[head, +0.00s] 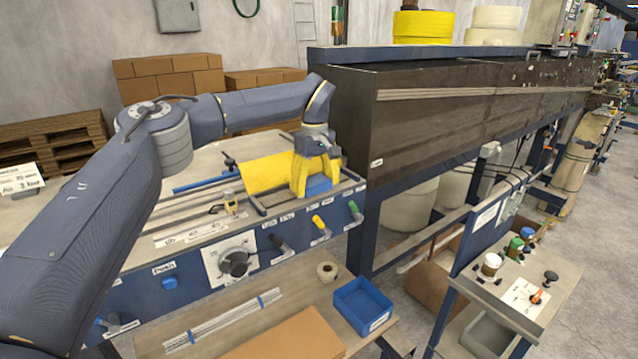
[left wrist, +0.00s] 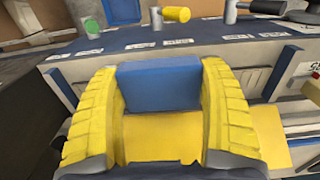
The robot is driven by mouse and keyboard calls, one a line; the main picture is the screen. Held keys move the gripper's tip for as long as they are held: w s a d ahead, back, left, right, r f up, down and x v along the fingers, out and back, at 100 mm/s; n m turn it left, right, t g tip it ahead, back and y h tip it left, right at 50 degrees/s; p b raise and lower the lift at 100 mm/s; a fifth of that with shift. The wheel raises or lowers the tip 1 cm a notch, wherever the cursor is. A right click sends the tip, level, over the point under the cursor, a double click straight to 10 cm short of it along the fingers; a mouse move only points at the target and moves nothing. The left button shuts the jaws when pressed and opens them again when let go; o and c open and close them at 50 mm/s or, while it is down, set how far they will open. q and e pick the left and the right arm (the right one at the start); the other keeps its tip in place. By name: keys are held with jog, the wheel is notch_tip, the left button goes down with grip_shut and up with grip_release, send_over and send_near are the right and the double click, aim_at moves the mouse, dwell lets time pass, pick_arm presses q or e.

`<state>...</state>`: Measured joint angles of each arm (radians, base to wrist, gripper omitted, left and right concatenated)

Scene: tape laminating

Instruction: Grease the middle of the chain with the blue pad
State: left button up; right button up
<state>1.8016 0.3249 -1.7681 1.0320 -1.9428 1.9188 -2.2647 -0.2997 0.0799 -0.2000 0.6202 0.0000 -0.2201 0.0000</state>
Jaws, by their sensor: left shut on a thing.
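My left gripper (head: 315,182) has yellow fingers and points down over the right end of the machine bench. It is shut on the blue pad (head: 319,185), whose lower part shows between the fingertips. In the left wrist view the pad (left wrist: 159,83) is a blue block between the two yellow fingers (left wrist: 160,95). A yellow area lies between the fingers on the near side of the pad; I cannot tell what it belongs to. I cannot make out the chain in either view. Whether the pad touches the surface below is unclear. My right gripper is not in view.
A yellow roll or sheet (head: 265,173) lies just left of the gripper. A large dark housing (head: 440,115) stands close on the right. Colored levers (head: 320,222) line the bench front. A blue bin (head: 362,306) and a tape roll (head: 327,271) sit on the lower shelf.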

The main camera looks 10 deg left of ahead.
aim_at(327, 177)
pick_arm(q)
jog(key=shift+s+a, duration=1.25)
jog(key=shift+s, duration=0.05)
jog(key=shift+s+a+f, duration=0.1)
jog(key=shift+s+a, duration=0.75)
jog(key=shift+s, duration=0.15)
jog(key=shift+w+d, duration=1.25)
jog(key=shift+w, duration=0.1)
jog(key=shift+w+d, duration=1.95)
jog(key=shift+w, duration=0.05)
jog(key=shift+w+d, duration=0.45)
jog(key=shift+w, duration=0.05)
jog(key=shift+s+a, duration=0.1)
jog(key=shift+s+a+r, duration=0.2)
jog(key=shift+s+a, duration=0.95)
jog(key=shift+s+a+f, duration=0.2)
jog(key=shift+s+a, duration=1.05)
jog(key=shift+s, duration=0.1)
